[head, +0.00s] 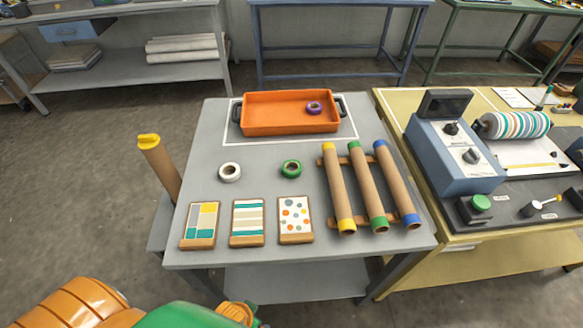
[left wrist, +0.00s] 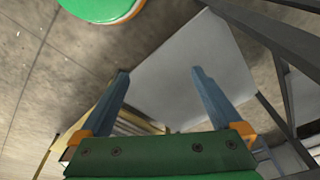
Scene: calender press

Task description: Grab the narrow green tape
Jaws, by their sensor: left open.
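My left arm comes in at the bottom left of the head view, in front of the table and well away from the tape. In the left wrist view my left gripper (left wrist: 160,76) is open, its two blue-grey fingers apart with nothing between them. The tape does not show in that view. My right gripper is not in view.
An orange tray (head: 290,129) holding a purple tape roll (head: 314,107) stands at the back. Three tubes (head: 369,190) lie on a rack at right. Three pattern cards (head: 249,223) lie in front. A tall tube (head: 160,168) stands at the left edge.

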